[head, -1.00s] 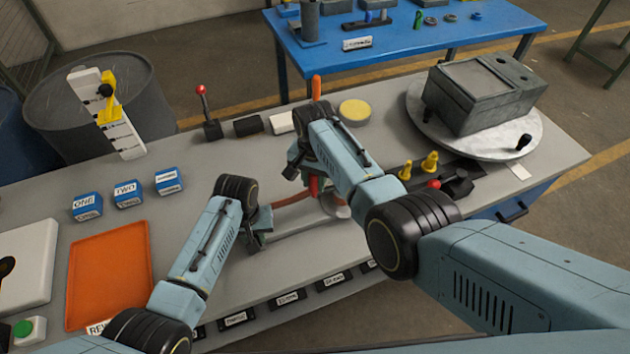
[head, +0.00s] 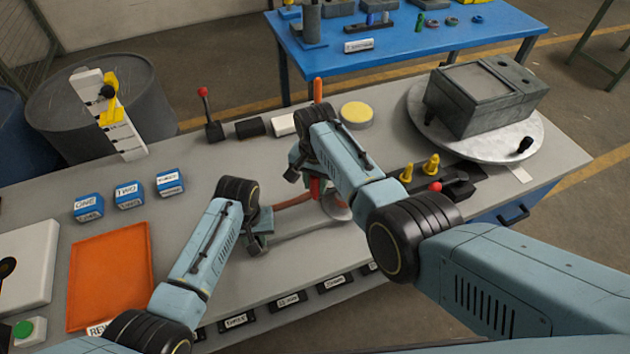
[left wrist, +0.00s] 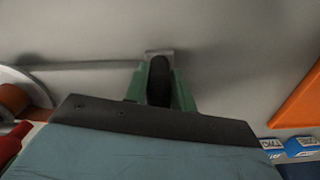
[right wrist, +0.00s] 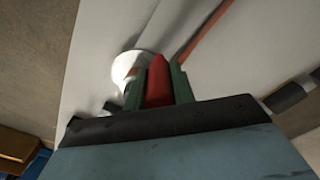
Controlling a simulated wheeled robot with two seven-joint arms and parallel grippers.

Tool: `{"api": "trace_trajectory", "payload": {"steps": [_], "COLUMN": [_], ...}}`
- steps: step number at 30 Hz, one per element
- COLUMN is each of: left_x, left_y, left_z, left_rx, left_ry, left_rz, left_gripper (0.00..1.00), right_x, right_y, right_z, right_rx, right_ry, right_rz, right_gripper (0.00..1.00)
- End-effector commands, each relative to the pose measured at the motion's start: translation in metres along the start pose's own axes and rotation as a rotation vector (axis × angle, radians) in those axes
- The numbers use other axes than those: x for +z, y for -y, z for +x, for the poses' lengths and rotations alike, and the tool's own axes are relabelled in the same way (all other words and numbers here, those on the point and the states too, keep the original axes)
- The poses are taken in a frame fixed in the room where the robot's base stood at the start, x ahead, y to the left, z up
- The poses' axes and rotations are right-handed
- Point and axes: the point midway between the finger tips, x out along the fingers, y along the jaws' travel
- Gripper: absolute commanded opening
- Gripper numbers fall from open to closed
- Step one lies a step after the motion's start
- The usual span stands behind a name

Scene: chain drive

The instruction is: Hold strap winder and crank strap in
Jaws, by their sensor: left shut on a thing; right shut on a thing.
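The strap winder lies on the grey bench, partly hidden by my arms. Its white disc (head: 337,207) shows beside my right gripper, and the disc also shows in the right wrist view (right wrist: 128,68). The orange-brown strap (head: 292,199) runs from the disc area toward the left. My left gripper (head: 258,243) is shut on a black grip (left wrist: 158,80) at the end of a grey bar that leads to the disc. My right gripper (head: 306,182) is shut on a red crank handle (right wrist: 158,82) next to the disc. The crank's lower part is hidden.
An orange tray (head: 108,275) and several blue labelled blocks (head: 129,195) are at left. A grey box (head: 487,95) on a round turntable (head: 478,140) stands at right. A yellow disc (head: 356,115) and red-knobbed lever (head: 209,115) are behind. The bench front holds labels.

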Motion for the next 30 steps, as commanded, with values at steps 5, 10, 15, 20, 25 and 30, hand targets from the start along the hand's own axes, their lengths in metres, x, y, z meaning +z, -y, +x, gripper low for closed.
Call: {"api": "trace_trajectory", "payload": {"steps": [5, 10, 15, 20, 25, 30], "left_x": [0.004, 0.004, 0.004, 0.004, 0.004, 0.004], "left_y": [0.005, 0.004, 0.004, 0.003, 0.003, 0.003], "left_z": [0.004, 0.004, 0.004, 0.004, 0.003, 0.003], "left_rx": [-0.013, -0.012, -0.011, -0.01, -0.009, -0.008], "left_ry": [0.015, 0.014, 0.013, 0.013, 0.012, 0.011], "left_rz": [0.001, 0.001, 0.002, 0.003, 0.003, 0.004], "left_gripper": [0.0, 0.0, 0.0, 0.0, 0.0, 0.0], "right_x": [-0.006, -0.004, -0.002, -0.002, -0.002, -0.003], "right_y": [-0.003, -0.002, -0.002, -0.001, -0.001, -0.001], "right_z": [-0.002, -0.001, -0.001, -0.007, -0.029, -0.066], "right_rx": [0.004, 0.003, 0.003, 0.002, -0.001, -0.001], "right_ry": [-0.014, -0.008, -0.005, -0.005, -0.006, -0.009], "right_rz": [0.004, 0.003, 0.002, 0.001, 0.002, 0.003], "right_gripper": [0.36, 0.47, 0.47, 0.47, 0.47, 0.47]}}
